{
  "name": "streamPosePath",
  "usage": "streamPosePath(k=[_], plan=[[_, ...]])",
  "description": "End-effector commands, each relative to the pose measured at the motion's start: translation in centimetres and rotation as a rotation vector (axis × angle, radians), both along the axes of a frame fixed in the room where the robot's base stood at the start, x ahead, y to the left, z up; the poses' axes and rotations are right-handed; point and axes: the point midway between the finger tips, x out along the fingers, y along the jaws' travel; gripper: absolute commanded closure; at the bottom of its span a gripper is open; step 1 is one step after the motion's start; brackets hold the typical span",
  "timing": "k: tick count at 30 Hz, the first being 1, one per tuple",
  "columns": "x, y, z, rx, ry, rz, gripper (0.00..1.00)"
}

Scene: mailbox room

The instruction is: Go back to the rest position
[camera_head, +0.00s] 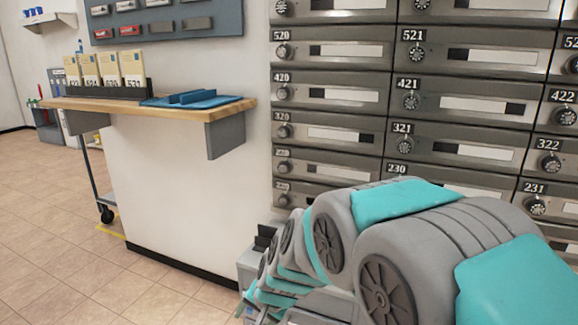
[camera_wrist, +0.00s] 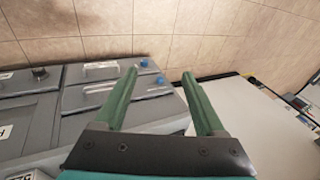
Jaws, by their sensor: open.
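My gripper shows in the wrist view (camera_wrist: 159,75), with two green fingers spread apart and nothing between them. In the head view my grey and teal arm reaches down from the lower right toward the bottom middle, in front of the mailboxes. The gripper itself is hard to make out there. The grey mailbox wall (camera_head: 345,96), with numbered doors and round dials, fills the right of the head view. Grey panels with small knobs (camera_wrist: 50,105) lie to the left of and below the fingers in the wrist view.
A wooden counter (camera_head: 215,107) juts from the white wall and bears a blue tray (camera_head: 190,99) and several upright cards in a dark holder (camera_head: 95,92). A grey board (camera_head: 165,22) hangs above. A wheeled cart stands behind the counter.

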Motion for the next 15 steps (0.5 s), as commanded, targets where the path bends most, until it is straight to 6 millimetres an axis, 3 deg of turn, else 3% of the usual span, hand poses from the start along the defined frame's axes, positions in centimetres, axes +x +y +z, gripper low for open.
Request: streamPosePath(k=[4,15], plan=[[-5.1,-5.4,2.3,-0.080,0.053,0.108,0.28],[-20.5,-18.0,5.1,-0.293,0.261,0.335,0.28]])
